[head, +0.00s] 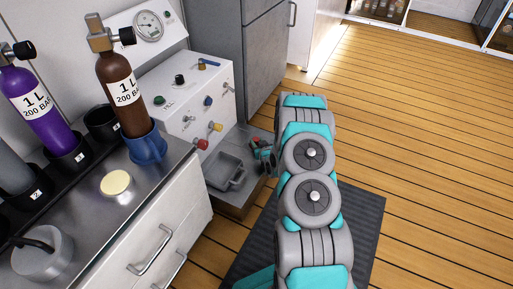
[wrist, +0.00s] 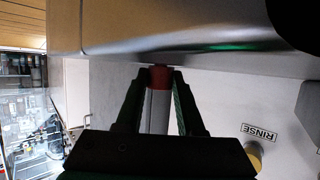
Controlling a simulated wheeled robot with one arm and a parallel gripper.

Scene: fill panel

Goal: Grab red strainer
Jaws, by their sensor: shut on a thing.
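My gripper (wrist: 158,88) is shut on a slim part with a red end (wrist: 161,76) and a pale grey body, which I take for the red strainer. Its far end reaches up to a metal edge in the wrist view, and its near end is hidden by the gripper body. In the head view my gripper (head: 262,156) is small and partly behind my arm, beside the grey tray, with a little red showing at it. Whether the held part touches anything there I cannot tell.
A white panel (head: 190,100) with coloured knobs stands left of my arm, a red knob (head: 201,144) sticking out low. A grey tray (head: 224,172) sits below it. Gas bottles (head: 123,92) stand on the counter at left. Wooden floor (head: 420,130) is clear at right.

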